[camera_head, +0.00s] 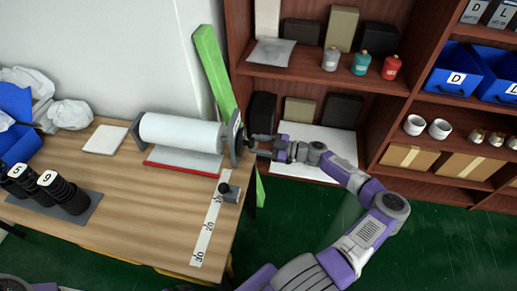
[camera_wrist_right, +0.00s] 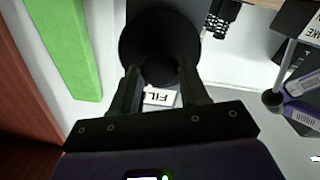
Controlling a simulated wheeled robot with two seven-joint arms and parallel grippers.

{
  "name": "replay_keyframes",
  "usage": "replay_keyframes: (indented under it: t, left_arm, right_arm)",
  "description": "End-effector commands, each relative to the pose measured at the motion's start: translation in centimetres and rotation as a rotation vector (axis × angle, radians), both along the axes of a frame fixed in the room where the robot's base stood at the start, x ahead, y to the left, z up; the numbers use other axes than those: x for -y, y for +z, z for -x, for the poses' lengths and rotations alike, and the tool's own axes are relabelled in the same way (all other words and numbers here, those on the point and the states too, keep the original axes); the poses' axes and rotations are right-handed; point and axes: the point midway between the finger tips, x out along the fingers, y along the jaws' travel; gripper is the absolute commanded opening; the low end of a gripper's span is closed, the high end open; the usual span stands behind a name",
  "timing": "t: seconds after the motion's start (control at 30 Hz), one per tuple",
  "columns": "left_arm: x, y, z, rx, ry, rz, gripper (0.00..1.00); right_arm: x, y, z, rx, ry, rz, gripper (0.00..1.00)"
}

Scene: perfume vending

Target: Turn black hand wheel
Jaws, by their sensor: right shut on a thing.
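The black hand wheel (camera_head: 236,138) stands upright at the right end of a white roll (camera_head: 180,132) on the wooden table. In the right wrist view the wheel (camera_wrist_right: 160,35) is a round black disc straight ahead. My right gripper (camera_head: 254,146) reaches in from the right at the wheel. In the right wrist view my right gripper's fingers (camera_wrist_right: 160,88) are shut on the wheel's dark handle (camera_wrist_right: 160,72), which is partly hidden between them. My left gripper is not in view.
A green post (camera_head: 214,72) leans behind the wheel. A ruler strip (camera_head: 205,235) with a small black block (camera_head: 229,192) lies near the table's right edge. Black numbered cylinders (camera_head: 62,192) stand at left. A brown shelf (camera_head: 300,75) stands behind my right arm.

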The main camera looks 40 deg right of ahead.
Motion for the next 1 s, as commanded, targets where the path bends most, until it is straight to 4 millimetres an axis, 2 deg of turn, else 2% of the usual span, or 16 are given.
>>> replay_keyframes:
  t: [0.2,0.8,0.83,0.97,1.0]
  left_arm:
    - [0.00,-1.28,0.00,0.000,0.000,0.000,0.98]
    - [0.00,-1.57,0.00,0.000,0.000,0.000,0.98]
    - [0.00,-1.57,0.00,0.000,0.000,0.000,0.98]
    - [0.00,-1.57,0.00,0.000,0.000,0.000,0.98]
    - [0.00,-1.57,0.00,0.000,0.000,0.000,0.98]
  right_arm:
    - [0.02,-0.17,0.01,0.053,-0.001,0.068,0.14]
    - [0.01,0.01,0.00,0.076,0.000,0.097,0.14]
    - [0.01,0.01,0.00,0.076,0.000,0.097,0.47]
    - [0.00,0.01,0.01,0.076,0.000,0.097,0.67]
    - [0.00,0.01,0.01,0.076,0.000,0.097,0.69]
